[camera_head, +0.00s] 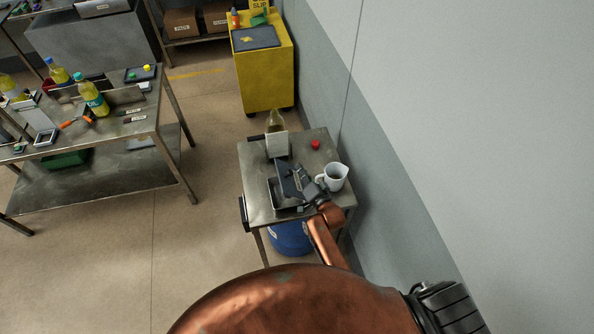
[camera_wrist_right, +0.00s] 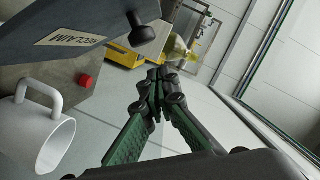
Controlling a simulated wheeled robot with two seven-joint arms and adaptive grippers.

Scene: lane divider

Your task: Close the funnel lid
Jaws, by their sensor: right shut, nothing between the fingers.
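The funnel box (camera_head: 283,203) is a metal tray-like body on the small metal table. Its dark lid (camera_head: 284,176) stands raised and tilted over it, with part of the body's inside showing. My right gripper (camera_head: 304,186) is at the lid's right side in the head view. In the wrist view its fingertips (camera_wrist_right: 160,74) are together and empty, below and right of the knob, apart from it in the picture. My left gripper is out of view.
A white mug (camera_head: 336,176) stands close to the right of my gripper. A red cap (camera_head: 315,144) and a bottle (camera_head: 275,119) behind a white card (camera_head: 277,144) are at the table's back. The grey wall is close on the right. A yellow cart (camera_head: 262,80) stands farther back.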

